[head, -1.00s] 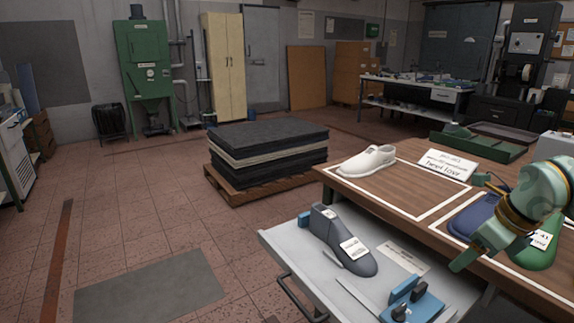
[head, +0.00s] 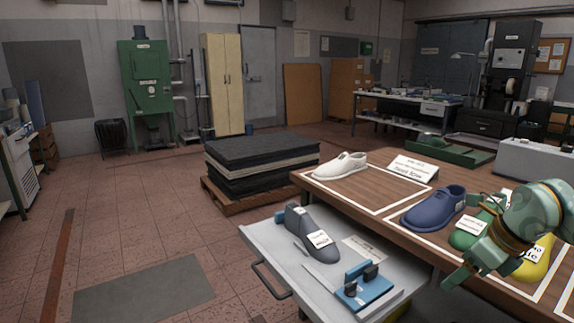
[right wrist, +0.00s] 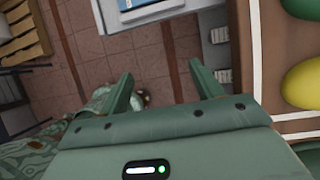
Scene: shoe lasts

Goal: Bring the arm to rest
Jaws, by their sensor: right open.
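My right gripper (head: 468,270) is open and empty, in the air at the table's near edge, in front of the green last (head: 466,238). In the right wrist view my right gripper (right wrist: 164,88) has its two fingers apart, with only floor and a drawer edge beyond them. The green last and a yellow last (head: 541,262) stand on the table, partly hidden by my right arm. They also show at the right of the wrist view, green (right wrist: 300,8) and yellow (right wrist: 304,84). My left gripper is not in view.
The wooden table (head: 380,228) also holds a white shoe (head: 340,166), a blue shoe (head: 432,208) and a sign (head: 412,168). The floor to the left is clear.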

